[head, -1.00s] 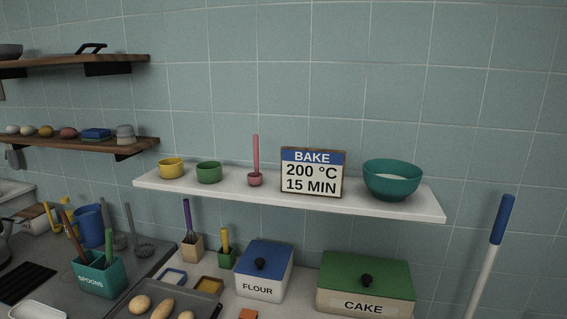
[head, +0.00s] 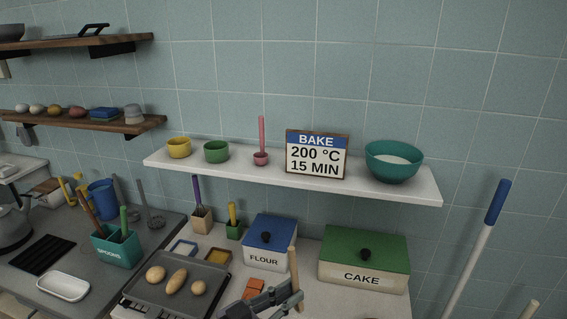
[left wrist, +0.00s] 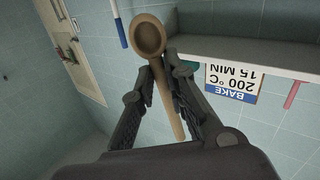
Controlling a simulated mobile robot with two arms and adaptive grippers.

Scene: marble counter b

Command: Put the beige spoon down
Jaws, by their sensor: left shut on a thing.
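My left gripper (head: 290,300) is low in the middle of the head view, in front of the flour box. It is shut on the beige spoon (head: 293,262), whose light wooden handle stands nearly upright there. In the left wrist view the fingers (left wrist: 160,68) close around the spoon's handle, with its round hollow bowl (left wrist: 149,36) beyond the fingertips. A teal holder marked SPOONS (head: 113,252) stands at the left on the dark counter, with a brown and a green handle in it. My right gripper is not in view.
A baking tray (head: 150,298) with several beige lumps lies left of the gripper. The blue-lidded flour box (head: 265,261) and green-lidded cake box (head: 362,276) stand behind. The white shelf (head: 330,186) holds cups, a pink tool, a sign and a teal bowl.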

